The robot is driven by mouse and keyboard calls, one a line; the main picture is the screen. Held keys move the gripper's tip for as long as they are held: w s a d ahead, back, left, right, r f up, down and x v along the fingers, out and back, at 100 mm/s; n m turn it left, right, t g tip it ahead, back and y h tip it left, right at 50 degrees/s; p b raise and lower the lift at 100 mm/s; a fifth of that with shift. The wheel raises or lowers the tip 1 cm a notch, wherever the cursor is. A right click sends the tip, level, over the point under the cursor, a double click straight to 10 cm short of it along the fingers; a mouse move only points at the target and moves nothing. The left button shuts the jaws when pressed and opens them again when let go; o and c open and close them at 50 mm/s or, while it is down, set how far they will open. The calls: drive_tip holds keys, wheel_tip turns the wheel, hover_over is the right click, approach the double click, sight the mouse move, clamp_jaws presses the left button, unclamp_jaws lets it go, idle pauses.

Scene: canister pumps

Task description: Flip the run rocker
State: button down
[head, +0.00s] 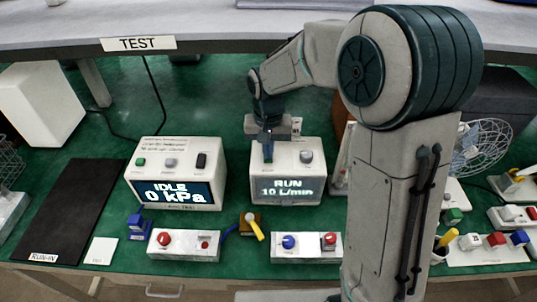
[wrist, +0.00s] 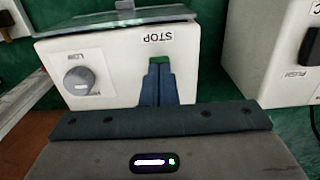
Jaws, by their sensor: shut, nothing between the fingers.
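My gripper (head: 268,152) is shut and empty, pointing down at the top of the white pump box (head: 256,188) whose display reads RUN 10 L/min. In the wrist view its blue fingers (wrist: 158,72) lie over a green control (wrist: 160,60) beside a STOP label; most of that control is hidden, and I cannot tell whether they touch. A grey knob (wrist: 78,81) is on the same box. The other white box (head: 135,178), on the left, reads IDLE 0 kPa. It carries a black rocker (head: 202,160), a grey knob and a green button.
In front are switch boxes with red and blue buttons (head: 184,244) (head: 306,246) and a yellow-handled valve (head: 252,226). A black mat (head: 70,210) lies left. A TEST shelf (head: 138,43) spans the back. A wire fan guard (head: 482,146) stands right.

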drive_tip(key=shift+f, duration=0.35)
drive_tip(key=shift+r, duration=0.1)
drive_tip(key=shift+r+p, duration=2.3)
drive_tip(key=shift+r, duration=1.1)
drive_tip(key=s+d+r+t, duration=0.1)
drive_tip(key=s+d+r, duration=0.3)
drive_tip(key=s+d, duration=0.3)
drive_tip(key=s+d+r+t, duration=0.2)
drive_tip(key=s+d, duration=0.5)
drive_tip(key=s, duration=0.5)
drive_tip(key=shift+r+t, duration=0.3)
drive_tip(key=shift+r, duration=0.6)
